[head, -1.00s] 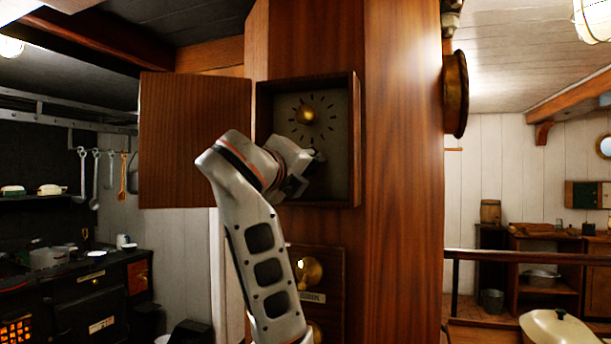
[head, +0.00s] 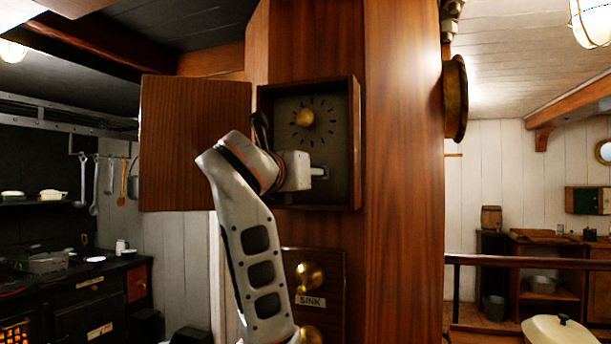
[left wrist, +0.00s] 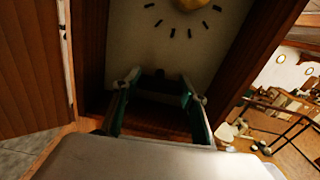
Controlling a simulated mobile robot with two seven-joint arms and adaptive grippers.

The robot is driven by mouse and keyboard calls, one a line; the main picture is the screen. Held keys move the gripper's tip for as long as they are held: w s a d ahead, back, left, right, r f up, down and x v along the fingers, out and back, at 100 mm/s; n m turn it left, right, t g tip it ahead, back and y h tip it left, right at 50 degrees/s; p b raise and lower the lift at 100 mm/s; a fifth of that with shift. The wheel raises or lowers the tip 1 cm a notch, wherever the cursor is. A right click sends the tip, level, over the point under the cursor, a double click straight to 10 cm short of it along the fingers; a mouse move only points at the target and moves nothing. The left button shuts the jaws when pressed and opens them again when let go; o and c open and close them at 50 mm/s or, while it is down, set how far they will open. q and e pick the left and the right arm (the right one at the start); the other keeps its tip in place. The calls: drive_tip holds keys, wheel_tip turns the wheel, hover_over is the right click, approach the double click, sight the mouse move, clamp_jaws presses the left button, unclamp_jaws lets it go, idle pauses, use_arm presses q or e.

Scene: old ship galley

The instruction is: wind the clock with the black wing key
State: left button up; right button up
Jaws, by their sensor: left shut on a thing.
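The clock's grey dial (head: 325,106) with black hour marks and a brass centre boss (head: 305,118) is set inside an open wooden case (head: 356,150) on the column. The case door (head: 195,145) is swung open to the left. My left gripper (head: 320,173) is at the lower part of the case, in front of the dial. In the left wrist view, its fingers (left wrist: 158,100) stand either side of a dark piece, the black wing key (left wrist: 158,78), below the dial marks. The key is mostly in shadow; whether it touches the dial I cannot tell. My right gripper is out of view.
Below the case is a wooden panel with brass knobs (head: 310,276) and a plate reading SINK (head: 311,301). A brass round fitting (head: 455,98) is on the column's right side. A black stove (head: 90,310) stands at left, a wooden rail (head: 530,258) at right.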

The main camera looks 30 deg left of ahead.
use_arm(q)
drive_tip(key=shift+m, duration=0.5)
drive_tip(key=o, duration=0.8)
drive_tip(key=shift+o, duration=0.2)
drive_tip(key=shift+s, duration=0.1)
drive_tip(key=v, duration=1.1)
drive_tip(key=shift+s, duration=0.4)
